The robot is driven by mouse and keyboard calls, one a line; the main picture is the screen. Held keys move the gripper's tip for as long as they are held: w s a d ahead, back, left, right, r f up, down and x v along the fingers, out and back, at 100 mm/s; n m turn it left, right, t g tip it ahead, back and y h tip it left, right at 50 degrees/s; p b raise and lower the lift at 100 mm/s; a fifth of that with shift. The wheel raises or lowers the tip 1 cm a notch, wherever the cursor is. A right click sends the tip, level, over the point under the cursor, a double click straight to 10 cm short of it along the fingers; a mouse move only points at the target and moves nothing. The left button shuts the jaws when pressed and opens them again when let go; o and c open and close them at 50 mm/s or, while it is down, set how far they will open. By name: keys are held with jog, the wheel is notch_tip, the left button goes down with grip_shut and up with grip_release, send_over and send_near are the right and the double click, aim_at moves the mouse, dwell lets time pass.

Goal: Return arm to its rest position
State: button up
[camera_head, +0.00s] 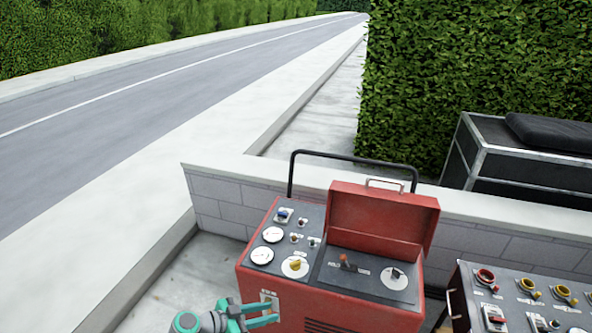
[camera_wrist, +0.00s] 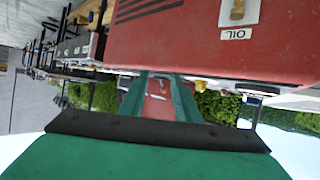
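My gripper (camera_head: 274,311), with teal fingers, is low in the head view, in front of the lower left of the red machine's front. Its two fingers are apart, with nothing seen held between them. The wrist view also shows the fingers (camera_wrist: 160,82) apart, with red surface visible in the gap. The red machine (camera_head: 340,312) has a raised lid and a panel of gauges and knobs. A small plate with a yellowish switch (camera_head: 268,298) is on its front, close to the fingers. The wrist view shows a plate marked OIL (camera_wrist: 232,90). Whether the fingers touch the machine cannot be told.
A second control panel (camera_head: 530,306) stands at the right. A low block wall (camera_head: 220,203) runs behind the machine, with a black case (camera_head: 490,140) and a hedge (camera_head: 450,80) beyond. Paving (camera_head: 190,278) left of the machine is clear.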

jog(key=s+d+f+n+t+y, duration=0.15)
jog(key=s+f+n+y, duration=0.25)
jog(key=s+f, duration=0.45)
jog(key=s+d+f+n+y, duration=0.3)
jog(key=s+f, duration=0.4)
jog(key=f, duration=0.2)
jog(key=s+r+n+t+y, duration=0.2)
jog(key=s+r+n+y, duration=0.1)
jog(key=s, duration=0.9)
jog(key=s+d+r+t, duration=0.1)
jog(key=s+r, duration=0.4)
jog(key=r, duration=0.3)
jog(key=s+d+r+n+t, duration=0.1)
jog(key=s+d+r+t, duration=0.1)
jog(key=s+r, duration=0.3)
jog(key=s+d+r+t+y, duration=0.1)
jog(key=s+r, duration=0.4)
jog(key=r, duration=0.8)
jog(key=shift+d+r+t, duration=0.25)
jog(key=shift+d+t, duration=0.35)
jog(key=shift+t, duration=0.15)
jog(key=shift+w, duration=0.15)
